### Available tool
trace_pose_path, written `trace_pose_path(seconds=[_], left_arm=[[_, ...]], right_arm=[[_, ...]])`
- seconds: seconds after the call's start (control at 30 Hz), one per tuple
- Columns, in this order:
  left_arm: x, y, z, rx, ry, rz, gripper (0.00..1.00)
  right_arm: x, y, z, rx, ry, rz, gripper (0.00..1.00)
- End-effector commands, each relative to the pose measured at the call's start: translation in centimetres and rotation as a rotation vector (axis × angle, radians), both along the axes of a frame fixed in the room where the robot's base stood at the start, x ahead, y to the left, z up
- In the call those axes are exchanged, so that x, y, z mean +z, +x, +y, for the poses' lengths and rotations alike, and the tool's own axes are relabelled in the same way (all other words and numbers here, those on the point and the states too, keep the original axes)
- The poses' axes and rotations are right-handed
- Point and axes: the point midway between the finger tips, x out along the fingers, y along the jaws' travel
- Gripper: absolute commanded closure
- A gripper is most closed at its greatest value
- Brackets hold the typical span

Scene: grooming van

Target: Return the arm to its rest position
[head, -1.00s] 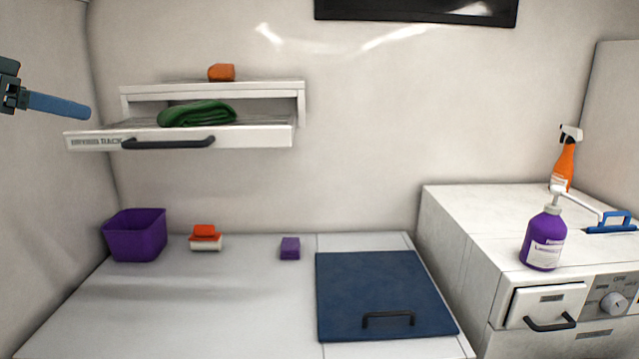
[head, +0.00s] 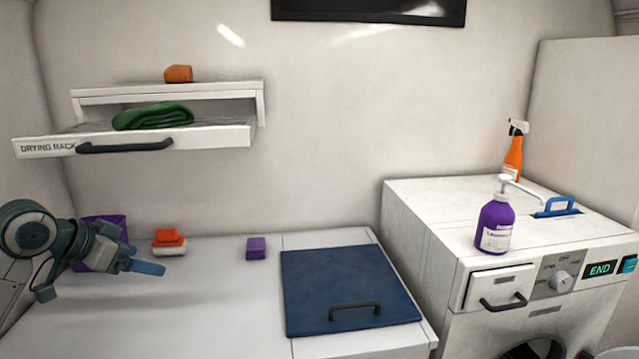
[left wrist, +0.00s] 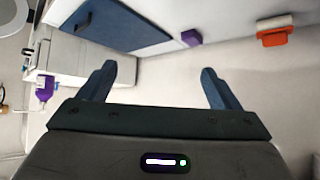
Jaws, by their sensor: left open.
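My left gripper (head: 146,267) is at the left in the head view, above the left part of the worktop and in front of the purple bin. Its blue fingers point right. In the left wrist view the two fingers of the left gripper (left wrist: 158,80) stand wide apart with nothing between them. My right arm and gripper do not show in any view.
The worktop (head: 205,305) holds a purple bin (head: 118,222), an orange-and-white brush (head: 168,242), a purple block (head: 256,248) and a blue panel (head: 345,285). A pulled-out drying rack (head: 215,137) holds a green towel (head: 152,117). A purple bottle (head: 495,225) stands on the washer (head: 425,205).

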Motion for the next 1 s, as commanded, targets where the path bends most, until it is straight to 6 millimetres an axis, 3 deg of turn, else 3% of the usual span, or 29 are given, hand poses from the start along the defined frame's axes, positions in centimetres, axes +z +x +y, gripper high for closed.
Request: trace_pose_path(seconds=[0.03,0.2,0.37,0.5,0.7,1.0], left_arm=[[-3.9,-0.4,-1.5,0.000,0.009,0.037,0.15],[-14.3,-2.9,-4.9,0.037,0.050,0.121,0.15],[-22.4,-7.5,-7.7,0.089,0.078,0.195,0.15],[-28.0,-12.7,-9.7,0.154,0.101,0.262,0.15],[-33.0,-20.3,-11.3,0.263,0.139,0.351,0.15],[-35.5,-27.9,-11.8,0.383,0.191,0.443,0.15]], right_arm=[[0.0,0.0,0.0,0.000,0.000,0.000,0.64],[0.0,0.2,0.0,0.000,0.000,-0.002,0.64],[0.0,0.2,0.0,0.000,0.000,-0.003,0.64],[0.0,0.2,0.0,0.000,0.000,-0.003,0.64],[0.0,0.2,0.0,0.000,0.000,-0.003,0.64],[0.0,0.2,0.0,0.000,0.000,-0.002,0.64]])
